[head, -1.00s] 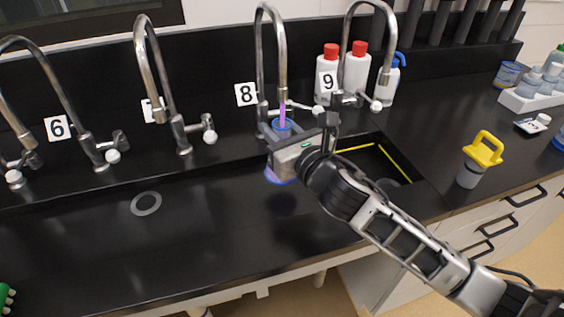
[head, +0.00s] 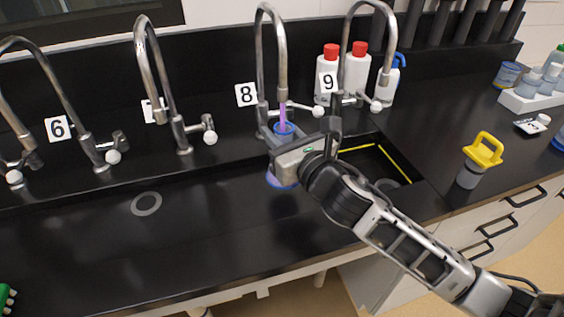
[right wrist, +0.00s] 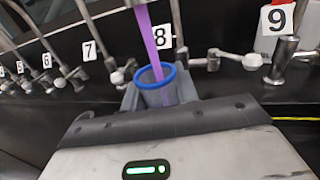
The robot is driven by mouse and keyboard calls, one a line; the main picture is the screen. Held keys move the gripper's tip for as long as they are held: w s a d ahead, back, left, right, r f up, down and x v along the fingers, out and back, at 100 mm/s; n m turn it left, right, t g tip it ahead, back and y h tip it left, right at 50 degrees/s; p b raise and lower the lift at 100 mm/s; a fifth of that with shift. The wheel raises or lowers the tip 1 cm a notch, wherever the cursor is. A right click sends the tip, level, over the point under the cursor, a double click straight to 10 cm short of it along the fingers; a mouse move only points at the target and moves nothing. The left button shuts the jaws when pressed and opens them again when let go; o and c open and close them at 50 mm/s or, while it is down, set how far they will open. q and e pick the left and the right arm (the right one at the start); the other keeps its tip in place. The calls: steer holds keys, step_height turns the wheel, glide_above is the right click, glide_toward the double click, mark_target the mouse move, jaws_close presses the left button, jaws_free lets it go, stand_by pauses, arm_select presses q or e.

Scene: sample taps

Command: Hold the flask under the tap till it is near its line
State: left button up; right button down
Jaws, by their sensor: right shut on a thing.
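The flask (right wrist: 158,91) is clear with a blue rim, and its mouth faces up under tap 8 (head: 281,60). My right gripper (head: 278,136) is shut on the flask's neck, with a finger on each side in the right wrist view (right wrist: 160,98). A purple stream (right wrist: 149,40) runs from the spout into the flask's mouth. Below my gripper in the head view, the flask's lower body (head: 281,180) shows purple and blue. My gripper covers much of the flask, so I cannot make out its line or the exact level. My left gripper is out of view.
Tap 9 (head: 385,60) stands to the right, with red-capped bottles (head: 356,72) behind it. Other taps (head: 150,80) stand to the left. A yellow-handled container (head: 481,158) is on the right counter.

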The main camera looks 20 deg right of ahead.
steer(key=v, duration=0.2)
steer(key=a+v, duration=0.1)
steer(key=v, duration=0.1)
steer(key=shift+s+r, duration=0.1)
steer(key=shift+s, duration=0.3)
steer(key=s+r+p, duration=0.2)
steer(key=s+r, duration=0.1)
steer(key=s, duration=0.4)
steer(key=shift+d+f, duration=0.1)
steer(key=shift+d, duration=0.05)
stand_by(0.4)
